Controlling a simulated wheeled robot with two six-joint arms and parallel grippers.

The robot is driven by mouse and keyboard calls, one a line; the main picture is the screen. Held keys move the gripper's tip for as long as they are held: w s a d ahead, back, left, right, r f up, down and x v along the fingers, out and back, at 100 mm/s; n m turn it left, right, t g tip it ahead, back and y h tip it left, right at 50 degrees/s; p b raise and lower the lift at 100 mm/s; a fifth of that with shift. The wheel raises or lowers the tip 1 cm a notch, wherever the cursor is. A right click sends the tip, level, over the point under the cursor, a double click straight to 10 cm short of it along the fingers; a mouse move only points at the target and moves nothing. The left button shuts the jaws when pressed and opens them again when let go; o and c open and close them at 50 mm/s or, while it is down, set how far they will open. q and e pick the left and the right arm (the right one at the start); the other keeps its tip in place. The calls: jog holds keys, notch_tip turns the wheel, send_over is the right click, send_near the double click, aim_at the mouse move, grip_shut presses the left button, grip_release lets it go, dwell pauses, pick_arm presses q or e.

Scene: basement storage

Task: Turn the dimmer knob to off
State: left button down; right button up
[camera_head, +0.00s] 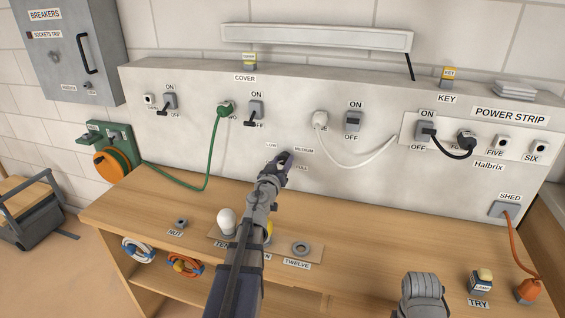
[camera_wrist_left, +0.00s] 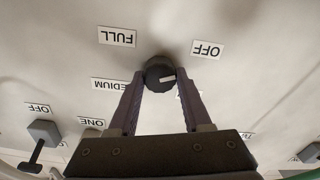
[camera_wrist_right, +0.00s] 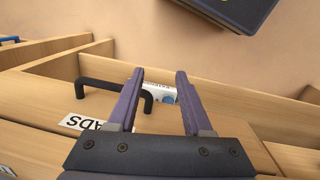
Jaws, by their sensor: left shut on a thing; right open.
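The dimmer knob (camera_wrist_left: 158,72) is a round dark knob with a white mark on the panel. In the left wrist view the mark lies right of the knob's middle, between the OFF label (camera_wrist_left: 207,49) and a label mostly hidden by a finger. The FULL label (camera_wrist_left: 117,37) and MEDIUM label are on the left side. My left gripper (camera_head: 284,157) is shut on the knob, one finger on each side; it also shows in the left wrist view (camera_wrist_left: 160,77). My right gripper (camera_wrist_right: 160,74) is open and empty, above a drawer front.
The panel (camera_head: 215,165) carries switches and plugs, with a green cord (camera_head: 209,160) left and a white cord (camera_head: 360,163) right of my left gripper. A bulb (camera_head: 226,219) and a ring (camera_head: 301,248) stand on the bench. A dark drawer handle (camera_wrist_right: 112,88) is near my right gripper.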

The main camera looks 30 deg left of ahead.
aim_at(286, 129)
pick_arm(q)
jog(key=shift+n, duration=0.9)
jog(key=shift+c, duration=1.7)
grip_release()
notch_tip(286, 129, up, 10)
jog(key=p, duration=1)
jog(key=shift+s+f, duration=0.1)
